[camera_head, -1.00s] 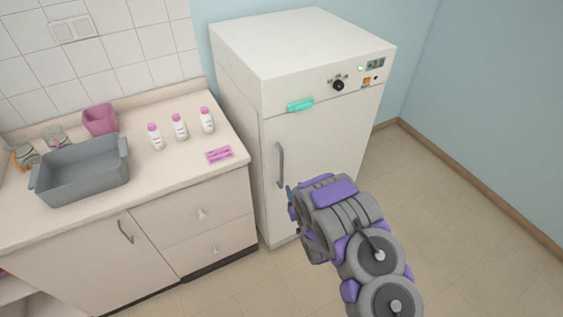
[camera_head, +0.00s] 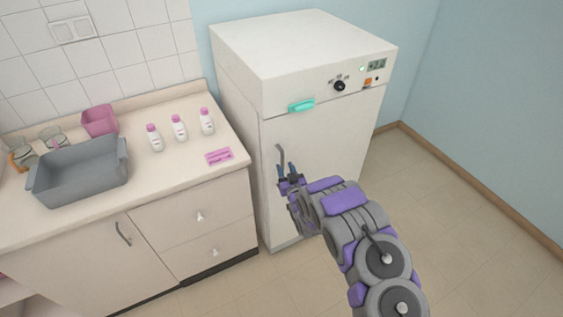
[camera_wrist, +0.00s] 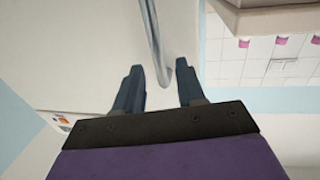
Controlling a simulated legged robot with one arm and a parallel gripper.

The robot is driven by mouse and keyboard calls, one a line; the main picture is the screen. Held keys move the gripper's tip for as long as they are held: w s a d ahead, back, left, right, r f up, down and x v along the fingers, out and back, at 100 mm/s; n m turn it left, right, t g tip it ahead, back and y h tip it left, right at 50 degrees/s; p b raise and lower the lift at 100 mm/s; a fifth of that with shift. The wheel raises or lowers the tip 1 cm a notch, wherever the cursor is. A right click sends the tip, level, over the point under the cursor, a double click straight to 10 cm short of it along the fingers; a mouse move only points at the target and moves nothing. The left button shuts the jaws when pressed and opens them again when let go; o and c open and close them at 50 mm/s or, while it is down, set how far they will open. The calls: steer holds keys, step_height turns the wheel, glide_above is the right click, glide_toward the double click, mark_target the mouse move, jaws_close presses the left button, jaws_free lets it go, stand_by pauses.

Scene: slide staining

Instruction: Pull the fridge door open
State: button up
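The white fridge (camera_head: 310,50) stands against the blue wall, right of the counter. Its door (camera_head: 335,135) is shut. The vertical grey door handle (camera_head: 280,155) is on the door's left side, its lower part hidden by my gripper in the head view. My gripper (camera_head: 285,170) is at the handle. In the wrist view my gripper (camera_wrist: 158,75) is open, its two dark fingers apart. The handle (camera_wrist: 155,40) runs down between the fingertips and ends there. I see no finger touching it.
The counter (camera_head: 190,180) on the left holds a grey basin (camera_head: 80,172), white bottles with pink caps (camera_head: 179,128), a pink container (camera_head: 100,121) and a pink item (camera_head: 219,156). A teal item (camera_head: 301,105) is on the fridge front. The floor (camera_head: 470,230) at right is clear.

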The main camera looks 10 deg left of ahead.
mark_target(283, 162)
steer(key=shift+b+x, duration=0.45)
steer(key=shift+x, duration=2.25)
jaws_close()
